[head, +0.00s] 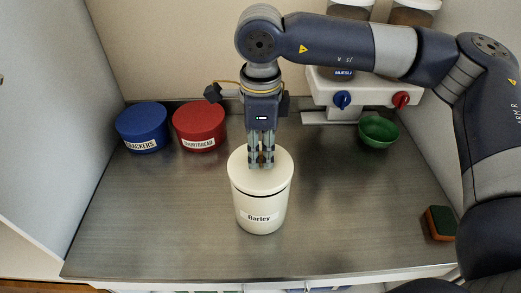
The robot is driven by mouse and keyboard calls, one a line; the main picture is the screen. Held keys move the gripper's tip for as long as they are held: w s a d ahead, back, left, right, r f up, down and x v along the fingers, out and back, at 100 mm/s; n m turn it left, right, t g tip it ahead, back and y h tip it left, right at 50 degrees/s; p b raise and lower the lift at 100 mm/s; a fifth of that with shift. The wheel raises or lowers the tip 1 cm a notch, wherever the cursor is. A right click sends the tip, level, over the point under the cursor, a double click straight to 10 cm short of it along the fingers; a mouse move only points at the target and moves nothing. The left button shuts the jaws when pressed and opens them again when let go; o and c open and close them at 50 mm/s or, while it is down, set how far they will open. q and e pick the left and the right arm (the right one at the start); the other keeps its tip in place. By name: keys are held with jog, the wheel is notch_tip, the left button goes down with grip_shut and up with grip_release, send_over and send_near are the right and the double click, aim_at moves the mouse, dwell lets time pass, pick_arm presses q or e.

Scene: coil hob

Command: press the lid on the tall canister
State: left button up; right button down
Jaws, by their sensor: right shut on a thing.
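The tall canister (262,213) is cream-coloured, labelled "Barley", and stands upright on the steel counter. Its cream lid (247,181) sits at the top of it, with a dark line showing between lid and body. My right gripper (261,163) points straight down over the middle of the lid. Its fingers are close together, shut on the lid's small knob, which is mostly hidden between them. My left gripper is out of view.
A blue "Crackers" tin (143,123) and a red "Shortbread" tin (199,122) stand at the back left. A green bowl (378,132) is at the back right, by a white dispenser (365,92) with knobs. A sponge (440,223) lies at the right edge. The front left counter is clear.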

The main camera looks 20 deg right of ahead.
jog(key=shift+f+b, duration=0.55)
jog(key=shift+b, duration=0.8)
dwell(1.6)
jog(key=c, duration=1.4)
grip_release()
jog(key=shift+o, duration=0.3)
jog(key=o, duration=0.4)
jog(key=shift+r, duration=0.1)
jog(key=shift+r+p, duration=1.4)
jog(key=shift+r, duration=1.55)
